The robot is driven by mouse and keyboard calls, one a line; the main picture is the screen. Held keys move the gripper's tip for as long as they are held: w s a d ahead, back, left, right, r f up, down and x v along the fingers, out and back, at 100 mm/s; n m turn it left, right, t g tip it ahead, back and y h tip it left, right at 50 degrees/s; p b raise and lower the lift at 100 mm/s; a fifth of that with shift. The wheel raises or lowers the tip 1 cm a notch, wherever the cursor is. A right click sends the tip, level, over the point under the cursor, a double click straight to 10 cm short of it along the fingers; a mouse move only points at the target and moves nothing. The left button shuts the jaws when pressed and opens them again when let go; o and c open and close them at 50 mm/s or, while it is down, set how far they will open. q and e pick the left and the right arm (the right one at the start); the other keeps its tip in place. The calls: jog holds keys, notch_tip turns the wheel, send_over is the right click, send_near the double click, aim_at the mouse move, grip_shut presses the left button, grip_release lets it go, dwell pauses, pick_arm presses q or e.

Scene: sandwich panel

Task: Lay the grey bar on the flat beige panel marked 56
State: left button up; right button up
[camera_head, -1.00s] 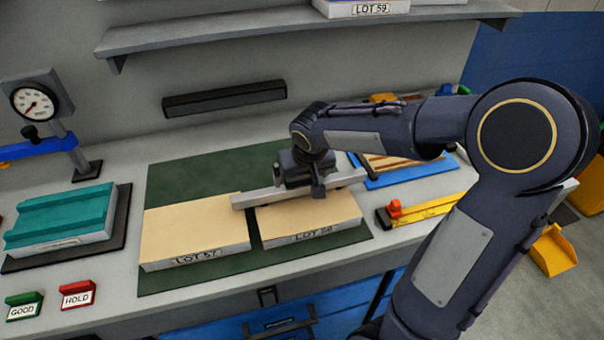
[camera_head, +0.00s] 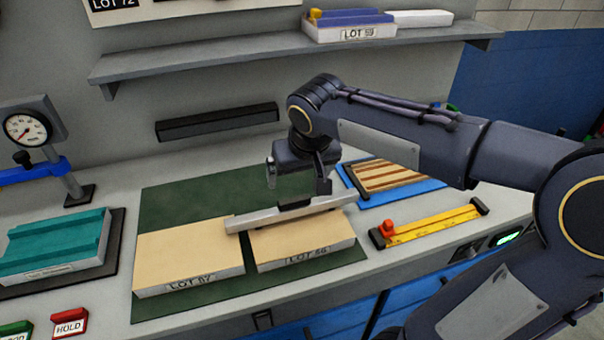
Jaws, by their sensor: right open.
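The grey bar (camera_head: 250,219) lies across the back part of the flat beige panel marked 56 (camera_head: 305,242), seemingly resting on it. Its left end reaches past the panel towards the beige panel marked 57 (camera_head: 188,256), and its right end sticks out past the panel's right side. A dark piece shows on the middle of the bar. My right gripper (camera_head: 298,188) is open just above the bar, its two fingers apart and not gripping it. My left gripper is not in view.
Both panels sit on a dark green mat (camera_head: 165,205). A striped board on a blue tray (camera_head: 415,190) and a yellow tool (camera_head: 430,224) lie to the right. A teal block (camera_head: 55,240) and dial gauge (camera_head: 28,130) stand left. A shelf (camera_head: 280,50) runs above.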

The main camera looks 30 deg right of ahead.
jog(key=s+a+f+y, duration=0.2)
jog(key=s+a+f, duration=0.1)
jog(key=s, duration=0.6)
jog(key=s+a+f+n+t+y, duration=0.1)
jog(key=s+a+f+y, duration=0.1)
jog(key=s, duration=0.6)
notch_tip(320, 180, down, 2)
jog(key=shift+s+a+f+y, duration=0.1)
jog(key=shift+s+a+y, duration=0.3)
jog(key=shift+a, duration=0.25)
